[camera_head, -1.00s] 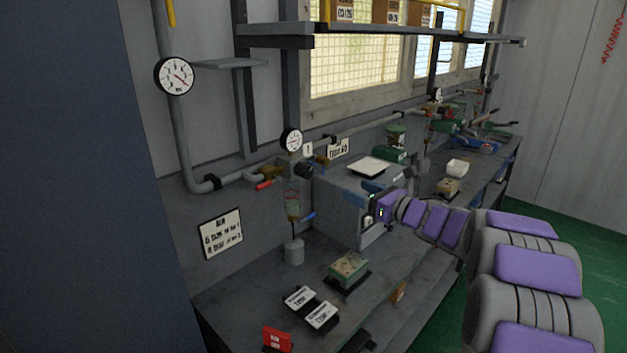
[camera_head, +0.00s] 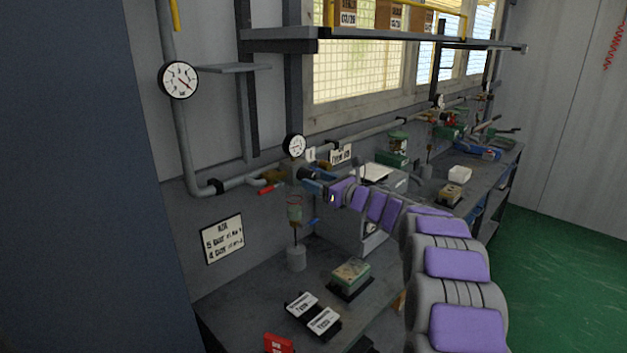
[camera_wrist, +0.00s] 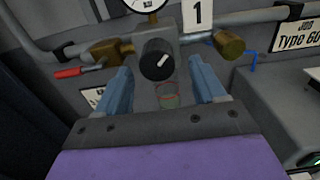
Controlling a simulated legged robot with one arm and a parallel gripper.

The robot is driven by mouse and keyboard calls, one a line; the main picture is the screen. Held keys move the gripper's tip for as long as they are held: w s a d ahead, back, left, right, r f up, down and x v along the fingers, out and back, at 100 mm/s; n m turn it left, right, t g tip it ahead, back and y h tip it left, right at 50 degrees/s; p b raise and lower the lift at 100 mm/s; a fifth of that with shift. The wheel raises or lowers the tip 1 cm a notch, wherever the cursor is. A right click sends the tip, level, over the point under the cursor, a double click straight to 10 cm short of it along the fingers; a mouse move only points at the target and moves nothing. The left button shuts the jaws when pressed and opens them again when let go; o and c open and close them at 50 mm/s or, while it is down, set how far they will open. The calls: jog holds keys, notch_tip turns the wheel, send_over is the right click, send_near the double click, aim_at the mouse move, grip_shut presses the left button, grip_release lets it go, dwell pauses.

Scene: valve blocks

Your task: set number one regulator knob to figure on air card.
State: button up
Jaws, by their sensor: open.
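The number one regulator has a black round knob (camera_wrist: 156,60) with a white pointer mark, in the wrist view. A white plate with a figure 1 (camera_wrist: 197,14) is up and right of it. My gripper (camera_wrist: 157,88) is open, its two blue fingers on either side of the knob in the picture; contact is not visible. In the head view my gripper (camera_head: 313,184) is at the regulator and hides the knob. The regulator's gauge (camera_head: 294,146) sits just above. The air card (camera_head: 222,239) hangs on the wall at lower left; its lines are too blurred to read surely.
A red-handled valve (camera_wrist: 80,71) is left of the regulator and a brass fitting (camera_wrist: 229,44) is right of it. A larger gauge (camera_head: 178,80) is on the pipe at left. The bench (camera_head: 262,307) below holds a green box (camera_head: 350,273) and cards.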

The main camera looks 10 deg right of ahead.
aim_at(302, 172)
jog(key=shift+x, duration=1.25)
jog(key=shift+s+r, duration=0.1)
jog(key=c, duration=1.1)
